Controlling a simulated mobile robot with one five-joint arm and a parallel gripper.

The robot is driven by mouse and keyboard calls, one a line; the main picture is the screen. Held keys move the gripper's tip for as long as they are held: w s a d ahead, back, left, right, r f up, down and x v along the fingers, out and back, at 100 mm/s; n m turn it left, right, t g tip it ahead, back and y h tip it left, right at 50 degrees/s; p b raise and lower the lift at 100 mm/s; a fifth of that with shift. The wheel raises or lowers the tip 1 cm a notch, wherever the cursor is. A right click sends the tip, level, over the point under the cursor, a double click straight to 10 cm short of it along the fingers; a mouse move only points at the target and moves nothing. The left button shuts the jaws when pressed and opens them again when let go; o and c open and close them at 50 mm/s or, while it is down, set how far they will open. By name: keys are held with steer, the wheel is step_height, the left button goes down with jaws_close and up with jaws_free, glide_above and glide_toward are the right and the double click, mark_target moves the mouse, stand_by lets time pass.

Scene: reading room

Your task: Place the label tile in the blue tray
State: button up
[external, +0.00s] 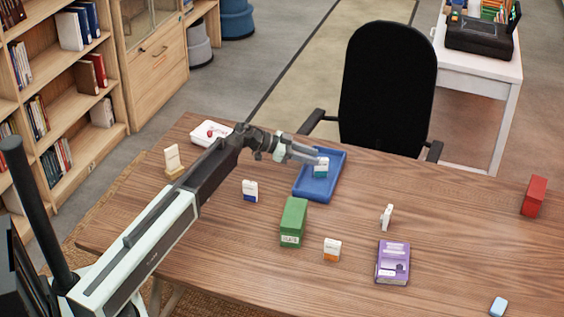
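The blue tray (309,192) lies on the wooden table near its far edge. A white tile with a teal band (321,170) shows upright over the tray's floor, at the tips of my gripper (316,156). My gripper reaches in from the left above the tray. I cannot tell whether its fingers are closed on the teal tile or only next to it, nor whether the tile touches the tray. Other white tiles stand on the table: one with a blue band (250,190), one with an orange band (332,249), and one turned edge-on (386,216).
A green box (293,222) stands just in front of the tray. A purple box (393,262), a red block (534,196) and a light-blue piece (498,306) are to the right. A white dish (211,133) and a small wooden stand (174,171) are left. A black chair (388,90) stands behind.

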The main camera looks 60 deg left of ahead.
steer(key=p+v, duration=0.2)
steer(key=v, duration=0.5)
steer(key=shift+s+a+r, duration=0.2)
steer(key=shift+s, duration=0.1)
